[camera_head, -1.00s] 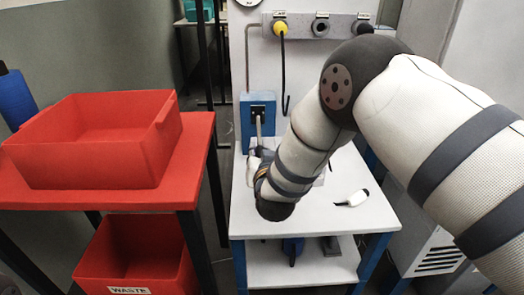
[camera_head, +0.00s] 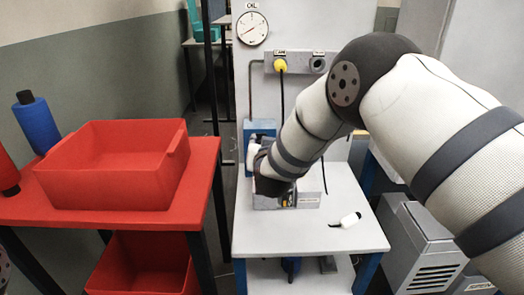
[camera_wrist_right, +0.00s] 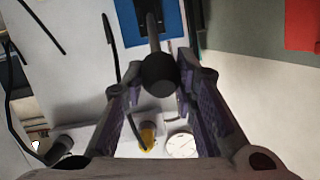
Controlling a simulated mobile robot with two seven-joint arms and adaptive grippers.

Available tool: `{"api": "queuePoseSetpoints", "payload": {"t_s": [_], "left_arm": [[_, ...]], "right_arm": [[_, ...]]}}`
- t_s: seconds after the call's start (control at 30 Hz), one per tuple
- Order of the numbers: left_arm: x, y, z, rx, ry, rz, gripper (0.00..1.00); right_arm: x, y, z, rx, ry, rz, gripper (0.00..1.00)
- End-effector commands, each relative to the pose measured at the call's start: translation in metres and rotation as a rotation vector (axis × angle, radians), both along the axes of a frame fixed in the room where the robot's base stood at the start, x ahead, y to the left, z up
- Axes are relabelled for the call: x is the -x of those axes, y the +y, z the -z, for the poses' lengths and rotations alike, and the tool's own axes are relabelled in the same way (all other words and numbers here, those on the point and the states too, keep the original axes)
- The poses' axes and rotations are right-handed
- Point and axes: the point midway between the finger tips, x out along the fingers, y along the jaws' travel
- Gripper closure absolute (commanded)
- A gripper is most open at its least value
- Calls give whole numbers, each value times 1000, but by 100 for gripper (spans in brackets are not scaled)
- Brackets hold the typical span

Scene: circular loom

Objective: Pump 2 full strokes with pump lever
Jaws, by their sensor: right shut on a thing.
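The blue pump housing (camera_head: 262,128) stands at the back left of the white bench. In the right wrist view, the pump lever is a metal rod (camera_wrist_right: 153,36) with a black knob (camera_wrist_right: 160,73), in front of the blue housing (camera_wrist_right: 177,22). My right gripper (camera_wrist_right: 160,84) is shut on the lever, with the knob between its fingers. In the head view, my right gripper (camera_head: 254,152) is close in front of the housing, and my forearm hides the lever. My left gripper is not in view.
An oil gauge (camera_head: 251,29) and a yellow plug (camera_head: 281,65) are on the back panel. A small white, black-ended item (camera_head: 346,220) lies on the white bench (camera_head: 300,235). A red bin (camera_head: 110,185) stands on the red table at left.

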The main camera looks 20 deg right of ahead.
Motion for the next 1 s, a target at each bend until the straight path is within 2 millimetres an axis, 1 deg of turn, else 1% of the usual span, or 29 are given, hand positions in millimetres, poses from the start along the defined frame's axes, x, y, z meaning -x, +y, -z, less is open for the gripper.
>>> {"api": "queuePoseSetpoints", "payload": {"t_s": [0.03,0.53,0.57,0.6,0.63,0.9,1.0], "left_arm": [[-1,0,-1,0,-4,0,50],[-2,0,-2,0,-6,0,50],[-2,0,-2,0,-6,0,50],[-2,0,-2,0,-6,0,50],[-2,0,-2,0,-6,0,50],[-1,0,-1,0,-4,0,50],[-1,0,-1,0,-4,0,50]], "right_arm": [[-3,0,-9,2,-18,-1,100],[-5,-1,-14,3,-23,0,100],[-5,-1,-14,3,-24,0,67],[-5,-1,-14,3,-23,0,58],[-5,-1,-13,3,-21,0,54],[-3,0,-7,2,-9,0,54],[5,2,-9,1,-6,-1,54]]}}
